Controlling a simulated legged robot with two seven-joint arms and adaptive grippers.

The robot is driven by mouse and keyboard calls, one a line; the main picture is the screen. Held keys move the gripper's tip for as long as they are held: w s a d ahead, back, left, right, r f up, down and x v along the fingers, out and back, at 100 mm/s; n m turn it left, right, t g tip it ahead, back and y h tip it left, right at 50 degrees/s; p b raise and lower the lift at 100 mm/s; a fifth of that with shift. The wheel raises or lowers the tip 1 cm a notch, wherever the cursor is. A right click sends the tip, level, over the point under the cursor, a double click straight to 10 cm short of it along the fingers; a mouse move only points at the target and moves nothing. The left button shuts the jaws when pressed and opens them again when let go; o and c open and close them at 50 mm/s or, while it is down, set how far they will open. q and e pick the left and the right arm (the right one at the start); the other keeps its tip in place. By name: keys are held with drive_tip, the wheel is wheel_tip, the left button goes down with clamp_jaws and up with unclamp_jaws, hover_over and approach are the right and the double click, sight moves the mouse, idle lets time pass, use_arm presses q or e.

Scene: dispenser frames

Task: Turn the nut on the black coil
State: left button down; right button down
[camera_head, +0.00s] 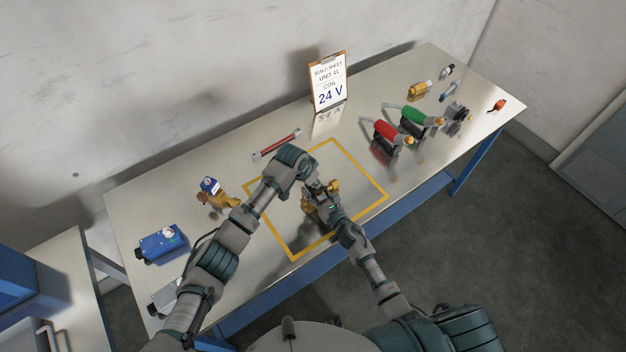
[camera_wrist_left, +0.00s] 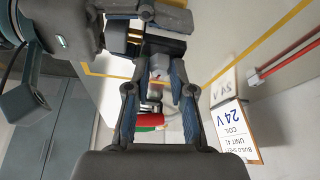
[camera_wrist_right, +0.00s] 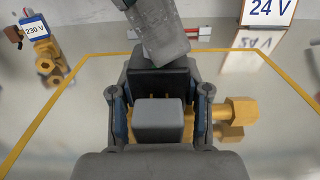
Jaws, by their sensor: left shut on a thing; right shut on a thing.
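The brass valve (camera_head: 308,202) with the black coil (camera_wrist_right: 160,80) stands inside the yellow square, partly hidden by my arms. My right gripper (camera_wrist_right: 160,118) is shut on the valve's body, its fingers either side, with a grey block (camera_wrist_right: 158,118) in front; brass ports stick out to the right. My left gripper (camera_wrist_left: 158,62) comes from the other side and is shut at the end of the black coil, which also shows in the left wrist view (camera_wrist_left: 165,46). Its fingertips close on a small piece there, apparently the nut, which is mostly hidden.
A build sheet (camera_head: 327,78) reading coil 24 V stands at the back. A brass valve with a blue-topped coil (camera_head: 212,190), labelled 230 V, and a blue box (camera_head: 162,244) are left. Red-handled (camera_head: 386,134) and green-handled (camera_head: 413,116) tools stand right. A red bar (camera_head: 277,145) lies behind.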

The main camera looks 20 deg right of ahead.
use_arm(q)
drive_tip(key=shift+w+a, duration=0.1)
drive_tip(key=c, duration=1)
unclamp_jaws()
drive_tip(key=v, duration=1.1)
drive_tip(key=shift+r, duration=0.4)
use_arm(e)
drive_tip(key=shift+c, duration=2.3)
unclamp_jaws()
